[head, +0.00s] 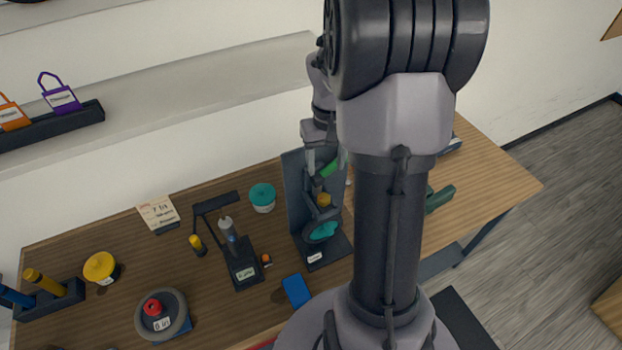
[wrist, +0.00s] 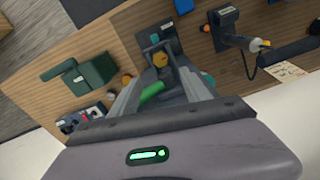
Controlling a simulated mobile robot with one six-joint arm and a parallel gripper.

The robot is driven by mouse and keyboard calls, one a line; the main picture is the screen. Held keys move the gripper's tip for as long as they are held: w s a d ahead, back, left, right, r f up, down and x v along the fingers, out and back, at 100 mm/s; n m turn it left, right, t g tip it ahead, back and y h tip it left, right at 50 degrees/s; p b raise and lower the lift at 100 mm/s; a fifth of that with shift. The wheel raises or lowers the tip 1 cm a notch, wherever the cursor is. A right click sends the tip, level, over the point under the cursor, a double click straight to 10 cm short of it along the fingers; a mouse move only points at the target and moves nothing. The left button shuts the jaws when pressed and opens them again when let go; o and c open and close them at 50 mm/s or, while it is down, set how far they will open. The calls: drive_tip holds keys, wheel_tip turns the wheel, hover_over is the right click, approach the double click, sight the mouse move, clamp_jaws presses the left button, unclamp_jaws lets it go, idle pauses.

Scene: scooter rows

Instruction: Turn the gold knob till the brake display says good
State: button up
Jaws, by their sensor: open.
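The gold knob (head: 323,199) is on a dark upright stand (head: 296,190) with a teal disc (head: 322,231) below it, near the middle of the table. In the wrist view the gold knob (wrist: 160,59) shows between and beyond my finger tips. A green bar (wrist: 151,93) lies nearer, between the fingers. My gripper (head: 322,172) is open, above the knob and apart from it as far as I can tell; its fingers also show in the wrist view (wrist: 160,88). A small pale label (head: 314,258) on the stand's base is too small to read.
Left of the stand are a black fixture with a small pale screen (head: 246,273), a teal-lidded pot (head: 262,197) and a blue block (head: 296,290). A dark green object (head: 440,198) lies to the right. My arm hides part of the table.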

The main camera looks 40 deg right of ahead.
sight(324, 197)
wheel_tip(324, 197, down, 13)
drive_tip(key=shift+b, duration=0.35)
drive_tip(key=shift+w, duration=0.1)
clamp_jaws()
